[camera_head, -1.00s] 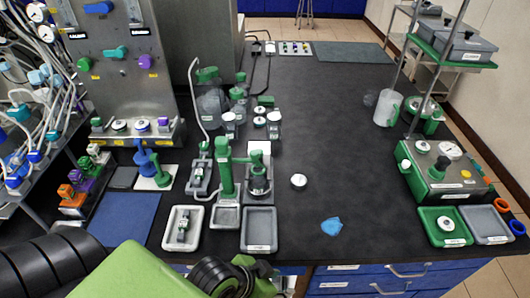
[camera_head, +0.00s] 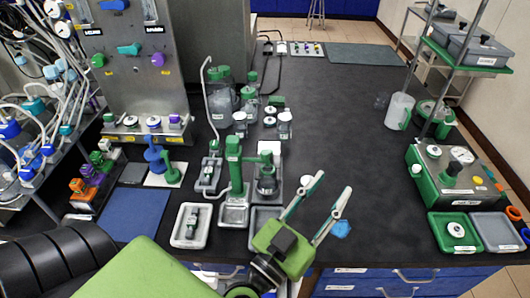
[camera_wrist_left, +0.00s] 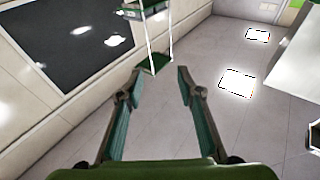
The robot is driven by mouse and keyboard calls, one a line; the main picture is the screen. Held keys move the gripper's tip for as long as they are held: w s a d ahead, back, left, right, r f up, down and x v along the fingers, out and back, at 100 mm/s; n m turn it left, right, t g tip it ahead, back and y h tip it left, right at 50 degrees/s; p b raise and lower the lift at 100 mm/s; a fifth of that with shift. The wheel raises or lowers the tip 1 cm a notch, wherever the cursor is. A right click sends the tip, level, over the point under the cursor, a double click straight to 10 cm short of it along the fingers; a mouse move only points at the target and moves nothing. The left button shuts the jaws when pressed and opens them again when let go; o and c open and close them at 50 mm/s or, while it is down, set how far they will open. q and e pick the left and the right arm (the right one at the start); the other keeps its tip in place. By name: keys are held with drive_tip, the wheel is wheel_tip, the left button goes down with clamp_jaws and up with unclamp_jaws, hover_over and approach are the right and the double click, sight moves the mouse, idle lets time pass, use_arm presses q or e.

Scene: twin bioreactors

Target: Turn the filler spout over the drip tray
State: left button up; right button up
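The green filler post (camera_head: 235,168) stands on the dark bench, left of the middle. Its spout arm (camera_head: 252,158) points right, over a dark vessel (camera_head: 267,184) standing beside the post. A small grey drip tray (camera_head: 233,216) sits in front of the post's base, with the spout not over it. My left gripper (camera_head: 333,183) is open and empty, right of the filler and apart from it, with its fingers pointing up and right. In the left wrist view its open fingers (camera_wrist_left: 160,75) have nothing between them. My right gripper is not in view.
A white tray (camera_head: 177,240) lies left of the drip tray; a larger grey tray (camera_head: 256,243) is partly hidden by my gripper. Bottles stand behind the filler. The bench's middle right is clear up to the green-and-steel device (camera_head: 425,198).

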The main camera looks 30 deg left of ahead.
use_arm(q)
drive_tip(key=a+f+n+y, duration=0.2)
drive_tip(key=a+n+y, duration=0.3)
drive_tip(key=a+y, duration=0.25)
drive_tip(key=n+g+y, duration=0.3)
drive_tip(key=g+y, duration=0.2)
approach(265, 156)
drive_tip(key=shift+h, duration=0.35)
drive_tip(key=p+x, duration=0.2)
drive_tip(key=x, duration=0.8)
drive_tip(key=shift+s+a+r, duration=0.1)
drive_tip(key=shift+a, duration=0.1)
drive_tip(key=shift+w+a, duration=0.35)
drive_tip(key=shift+w, duration=0.2)
clamp_jaws()
